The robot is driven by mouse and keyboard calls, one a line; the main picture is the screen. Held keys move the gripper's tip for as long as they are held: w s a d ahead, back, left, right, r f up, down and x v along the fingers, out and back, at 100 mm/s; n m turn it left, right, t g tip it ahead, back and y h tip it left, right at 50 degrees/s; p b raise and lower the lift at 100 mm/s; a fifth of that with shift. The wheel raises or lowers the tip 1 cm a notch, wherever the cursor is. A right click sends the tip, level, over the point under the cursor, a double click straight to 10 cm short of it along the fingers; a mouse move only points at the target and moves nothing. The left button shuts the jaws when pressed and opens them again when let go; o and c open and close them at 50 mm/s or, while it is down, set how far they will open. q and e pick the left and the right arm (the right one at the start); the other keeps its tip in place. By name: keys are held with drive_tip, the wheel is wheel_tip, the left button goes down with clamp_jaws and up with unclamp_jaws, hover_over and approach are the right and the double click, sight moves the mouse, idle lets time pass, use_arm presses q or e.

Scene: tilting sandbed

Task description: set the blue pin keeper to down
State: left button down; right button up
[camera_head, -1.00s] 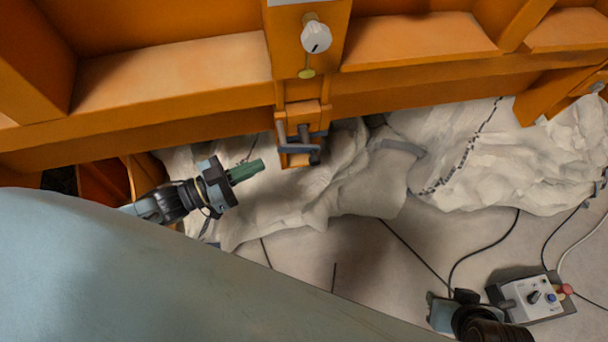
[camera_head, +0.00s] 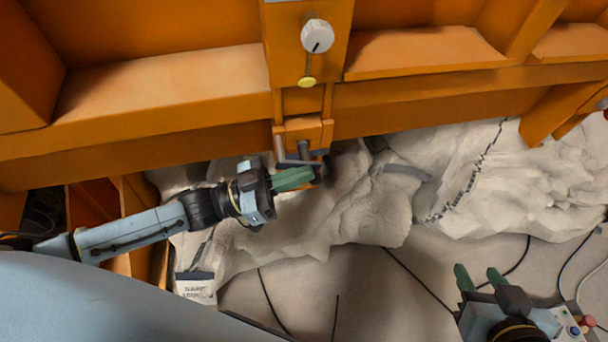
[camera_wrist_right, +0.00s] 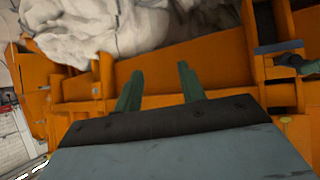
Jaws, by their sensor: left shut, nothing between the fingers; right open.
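The pin keeper, a small blue-grey bracket (camera_head: 299,163), hangs under the orange block (camera_head: 303,131) at the middle of the orange beam. Its lower right part is hidden behind my left fingertips. A blue-grey bar there also shows at the right of the right wrist view (camera_wrist_right: 278,47). My left gripper (camera_head: 312,176) is shut and empty, its green fingers pointing right, right at the keeper's lower end; I cannot tell whether they touch. My right gripper (camera_head: 478,276) is open and empty at the lower right, well away from the keeper; its fingers also show in its wrist view (camera_wrist_right: 158,85).
A white knob (camera_head: 317,36) and a yellow knob (camera_head: 307,82) sit on the orange post above. Pale crumpled rock or sand (camera_head: 480,170) lies behind. Cables run over the floor. A white sign (camera_head: 196,288) stands lower left.

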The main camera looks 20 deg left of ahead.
use_arm(q)
drive_tip(key=shift+w+d+r, duration=0.2)
drive_tip(key=shift+w+d, duration=0.15)
drive_tip(key=shift+d, duration=0.15)
use_arm(e)
drive_tip(key=shift+w+a+r+t, duration=0.2)
drive_tip(key=shift+w+r+t, duration=0.15)
drive_tip(key=shift+r+t, duration=0.15)
drive_tip(key=s+d+f+g+h+p, duration=0.2)
drive_tip(key=s+d+f+g+p, duration=0.25)
drive_tip(key=s+f+g, duration=0.45)
use_arm(q)
drive_tip(key=y+p, duration=0.1)
drive_tip(key=p, duration=0.1)
drive_tip(key=f+g+y+p, duration=0.1)
drive_tip(key=y+p, duration=0.1)
drive_tip(key=p, duration=0.1)
drive_tip(key=shift+a, duration=0.1)
use_arm(e)
drive_tip(key=s+d+f, duration=0.1)
drive_tip(key=d+f, duration=0.2)
drive_tip(key=f, duration=0.4)
drive_tip(key=s+d+f+g+h, duration=0.1)
drive_tip(key=s+d+f, duration=0.1)
drive_tip(key=d+f, duration=0.2)
wheel_tip(320, 180, down, 3)
drive_tip(key=shift+s+f+h, duration=0.1)
drive_tip(key=shift+s+h, duration=0.1)
drive_tip(key=shift+h, duration=0.1)
